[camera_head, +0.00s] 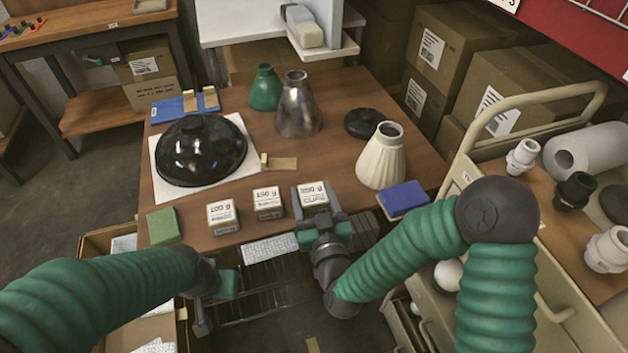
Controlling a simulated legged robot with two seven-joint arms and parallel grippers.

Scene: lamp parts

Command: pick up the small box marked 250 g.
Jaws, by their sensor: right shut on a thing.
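Three small pale boxes stand in a row along the table's front edge. The right one, whose label seems to read 250 g (312,191), is held by my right gripper (318,217). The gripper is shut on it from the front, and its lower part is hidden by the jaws. The middle box (268,203) and the left box (222,214) stand apart from it to the left; their small print is hard to read. My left gripper (212,290) hangs low in front of the table, away from the boxes; its jaws do not show clearly.
A black dome shade (200,150) lies on a white sheet behind the boxes. A cream shade (382,160), a metal shade (298,108) and a green shade (265,88) stand farther back. A blue block (403,198) and a green block (162,225) flank the front edge. A cart (545,225) stands right.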

